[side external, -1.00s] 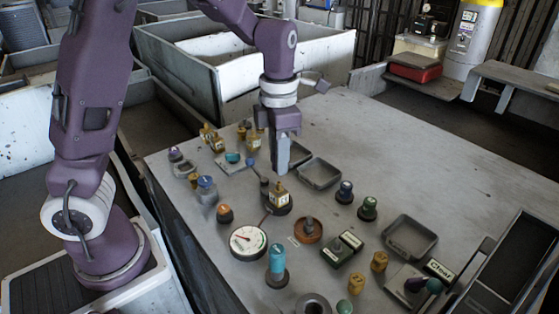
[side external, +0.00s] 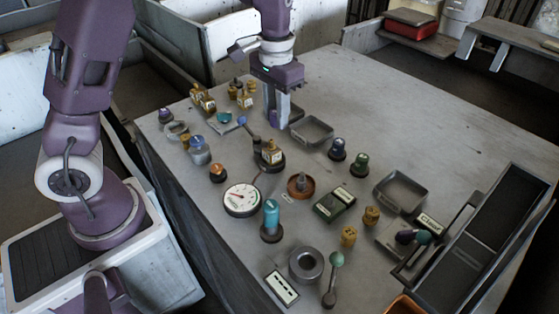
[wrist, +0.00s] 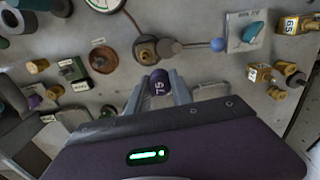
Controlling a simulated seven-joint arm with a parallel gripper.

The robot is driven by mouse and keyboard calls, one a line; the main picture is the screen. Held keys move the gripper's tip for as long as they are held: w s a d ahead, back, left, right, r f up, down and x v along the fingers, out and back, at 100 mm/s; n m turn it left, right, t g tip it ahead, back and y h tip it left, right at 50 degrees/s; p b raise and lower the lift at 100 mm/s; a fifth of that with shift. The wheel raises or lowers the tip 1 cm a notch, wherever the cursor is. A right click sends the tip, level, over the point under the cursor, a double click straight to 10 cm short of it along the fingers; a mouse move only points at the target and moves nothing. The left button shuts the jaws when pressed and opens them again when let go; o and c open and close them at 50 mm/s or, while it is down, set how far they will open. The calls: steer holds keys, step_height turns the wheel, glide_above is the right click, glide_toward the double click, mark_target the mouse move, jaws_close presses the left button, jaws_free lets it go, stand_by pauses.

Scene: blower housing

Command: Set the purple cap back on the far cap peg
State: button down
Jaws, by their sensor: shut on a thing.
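The purple cap (wrist: 159,87), marked 75, is between the two fingers of my gripper (wrist: 163,92) in the wrist view. The gripper is shut on it. In the side view my gripper (side external: 277,125) points down beside the valve with the yellow block, near a grey tray. Its fingers hide the cap there. I cannot tell which post is the far cap peg.
The yellow-block valve (side external: 271,154) and its blue-ball lever (side external: 242,121) are close to the fingers. The grey tray (side external: 311,131) is just right. A gauge (side external: 241,199) and teal cylinder (side external: 271,217) stand nearer the camera. The table's far right is clear.

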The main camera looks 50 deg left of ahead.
steer(key=shift+w+d, duration=0.1)
steer(key=shift+w, duration=0.35)
steer(key=w+d, duration=0.3)
steer(key=w, duration=0.5)
glide_above(349, 150)
step_height(349, 150, down, 9)
steer(key=shift+f, duration=0.15)
steer(key=c, duration=1.1)
jaws_free()
steer(key=shift+c, duration=0.2)
